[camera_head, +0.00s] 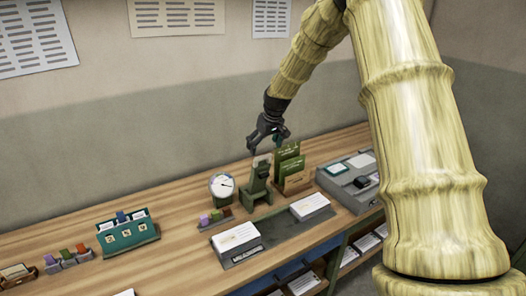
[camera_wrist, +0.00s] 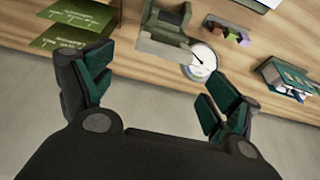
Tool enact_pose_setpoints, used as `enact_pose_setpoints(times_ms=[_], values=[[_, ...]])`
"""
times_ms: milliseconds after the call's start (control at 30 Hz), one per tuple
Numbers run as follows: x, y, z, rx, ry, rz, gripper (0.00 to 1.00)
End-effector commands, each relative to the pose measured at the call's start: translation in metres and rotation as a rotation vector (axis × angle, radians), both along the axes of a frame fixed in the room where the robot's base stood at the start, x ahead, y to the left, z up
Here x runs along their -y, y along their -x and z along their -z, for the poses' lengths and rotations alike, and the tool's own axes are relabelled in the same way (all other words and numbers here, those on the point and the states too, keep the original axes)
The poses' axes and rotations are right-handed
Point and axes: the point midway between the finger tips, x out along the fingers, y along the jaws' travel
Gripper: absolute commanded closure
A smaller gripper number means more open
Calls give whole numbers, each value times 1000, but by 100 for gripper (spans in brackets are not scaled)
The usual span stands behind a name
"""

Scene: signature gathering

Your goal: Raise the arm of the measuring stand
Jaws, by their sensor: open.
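A small dark green stand (camera_head: 258,184) with a pale top plate stands on the wooden table; it looks like the measuring stand. It also shows at the top of the wrist view (camera_wrist: 168,18), with a grey-beige plate towards me. I cannot make out its arm clearly. A round white dial (camera_head: 222,185) with a black needle is just left of it in the head view; in the wrist view the dial (camera_wrist: 201,61) is beside the plate. My gripper (camera_head: 265,145) is open and empty above the stand. Its fingers (camera_wrist: 154,82) are spread wide, apart from the stand.
Green cards (camera_head: 290,165) stand close right of the stand. A grey box (camera_head: 345,185) is farther right. Paper stacks (camera_head: 237,236) lie in front, and small coloured blocks (camera_head: 213,216) are by the dial. A teal card holder (camera_head: 127,235) is left. The wall is close behind.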

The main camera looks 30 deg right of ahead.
Motion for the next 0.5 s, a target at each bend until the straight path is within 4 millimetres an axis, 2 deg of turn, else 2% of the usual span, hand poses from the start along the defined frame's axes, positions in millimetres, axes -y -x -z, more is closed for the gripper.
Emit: enact_pose_setpoints(times_ms=[33,300,500], values=[[0,3,-10,2,0,0,11],[1,19,-51,2,0,1,11],[1,27,-70,0,0,1,11]])
